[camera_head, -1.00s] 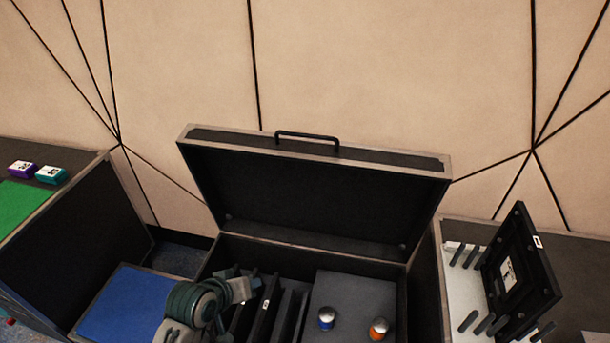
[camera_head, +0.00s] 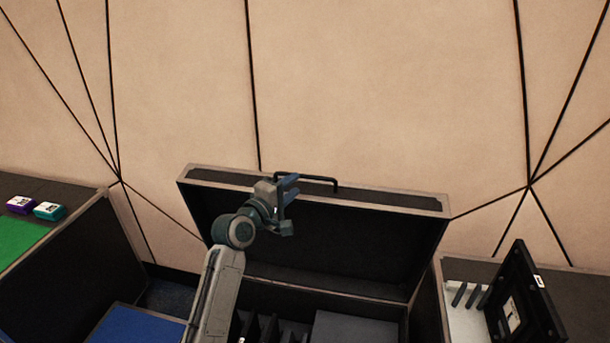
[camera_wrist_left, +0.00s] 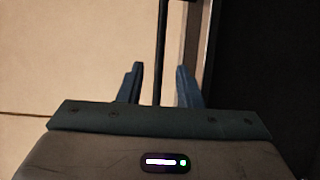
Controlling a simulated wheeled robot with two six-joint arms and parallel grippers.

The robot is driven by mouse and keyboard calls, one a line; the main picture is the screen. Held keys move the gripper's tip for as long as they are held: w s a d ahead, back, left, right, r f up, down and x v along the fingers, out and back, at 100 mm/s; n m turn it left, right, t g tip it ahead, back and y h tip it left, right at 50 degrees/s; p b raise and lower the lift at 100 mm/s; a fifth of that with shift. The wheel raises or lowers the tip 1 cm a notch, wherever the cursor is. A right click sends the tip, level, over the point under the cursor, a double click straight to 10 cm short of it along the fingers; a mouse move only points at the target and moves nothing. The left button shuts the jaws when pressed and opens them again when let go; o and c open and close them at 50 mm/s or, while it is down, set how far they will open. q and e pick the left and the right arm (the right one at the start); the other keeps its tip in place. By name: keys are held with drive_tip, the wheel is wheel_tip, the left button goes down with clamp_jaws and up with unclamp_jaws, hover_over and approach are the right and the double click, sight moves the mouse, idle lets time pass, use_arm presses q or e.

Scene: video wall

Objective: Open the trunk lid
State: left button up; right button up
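The trunk lid (camera_head: 320,232) stands raised, its dark inside facing me, at the back of the dark trunk (camera_head: 285,295). A black handle (camera_head: 318,178) sits on the lid's upper edge. My left gripper (camera_head: 290,205) is in front of the lid's upper part, close to the handle, and covers part of it. In the left wrist view the two blue fingers (camera_wrist_left: 160,84) are apart, with the dark handle bar (camera_wrist_left: 161,40) between them and a gap on each side. The lid's rim (camera_wrist_left: 201,50) is right of them. My right gripper is not in view.
A grey block (camera_head: 355,328) and dark upright dividers (camera_head: 268,328) are inside the trunk. A blue panel (camera_head: 135,325) lies at left, near a bench with purple (camera_head: 20,205) and teal (camera_head: 49,211) boxes. A black framed panel (camera_head: 525,300) stands at right. A beige wall rises behind.

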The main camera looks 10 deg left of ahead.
sight(305, 177)
use_arm(q)
drive_tip(key=x, duration=0.6)
drive_tip(key=shift+w+d+p, duration=0.1)
drive_tip(key=shift+p, duration=0.3)
drive_tip(key=shift+c, duration=0.4)
clamp_jaws()
